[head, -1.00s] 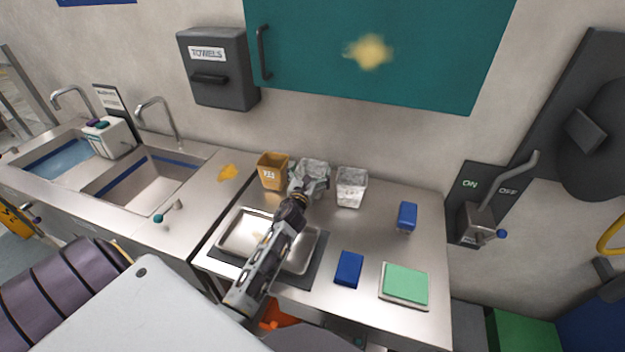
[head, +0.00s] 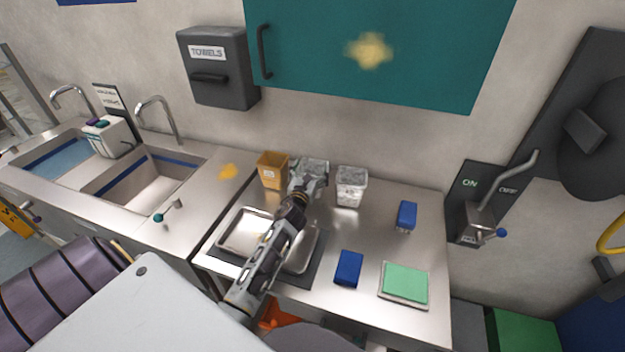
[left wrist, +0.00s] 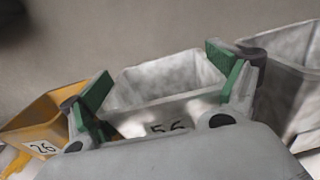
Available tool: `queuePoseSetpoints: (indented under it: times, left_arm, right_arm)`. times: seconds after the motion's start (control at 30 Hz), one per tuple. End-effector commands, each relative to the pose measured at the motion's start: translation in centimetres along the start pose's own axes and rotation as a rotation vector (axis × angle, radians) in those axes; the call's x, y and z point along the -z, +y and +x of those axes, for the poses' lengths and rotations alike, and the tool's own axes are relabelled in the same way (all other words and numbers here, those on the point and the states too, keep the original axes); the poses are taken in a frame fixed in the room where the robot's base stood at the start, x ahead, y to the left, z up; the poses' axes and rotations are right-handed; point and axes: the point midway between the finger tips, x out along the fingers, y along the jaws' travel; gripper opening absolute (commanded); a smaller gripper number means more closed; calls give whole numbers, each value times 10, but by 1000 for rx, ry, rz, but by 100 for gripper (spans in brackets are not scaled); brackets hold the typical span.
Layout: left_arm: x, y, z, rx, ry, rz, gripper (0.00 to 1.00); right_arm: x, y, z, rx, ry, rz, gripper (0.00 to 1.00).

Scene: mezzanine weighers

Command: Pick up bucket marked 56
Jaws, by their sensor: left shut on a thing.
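The bucket marked 56 (left wrist: 165,82) is pale grey and open-topped. Its label shows in the left wrist view, partly covered by my gripper. In the head view this bucket (head: 314,165) is the middle one of three at the back of the steel counter, and my gripper hides most of its front. My left gripper (left wrist: 165,97) is shut on it, with green finger pads at both sides of the bucket. It also shows in the head view (head: 309,183). I cannot tell whether the bucket's base is off the counter. My right gripper is not in view.
A yellow bucket marked 26 (head: 272,170) stands close on the left, and a whitish bucket (head: 351,187) on the right. A metal tray (head: 236,238) lies in front, under my arm. Blue blocks (head: 348,268) and a green pad (head: 405,284) lie to the right. The wall is just behind.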

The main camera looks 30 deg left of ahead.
Motion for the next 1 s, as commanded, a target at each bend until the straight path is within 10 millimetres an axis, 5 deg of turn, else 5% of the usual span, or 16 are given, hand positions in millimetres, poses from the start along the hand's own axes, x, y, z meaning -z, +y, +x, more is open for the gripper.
queuePoseSetpoints:
  times: [0.1, 0.57, 1.0]
  left_arm:
    - [0, 0, 0, 0, 0, 0, 32]
    - [-6, 0, 0, 0, -4, 2, 31]
    - [-38, 0, 1, 1, -6, 3, 31]
  right_arm:
    - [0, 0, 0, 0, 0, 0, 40]
    - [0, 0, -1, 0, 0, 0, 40]
    - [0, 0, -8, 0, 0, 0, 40]
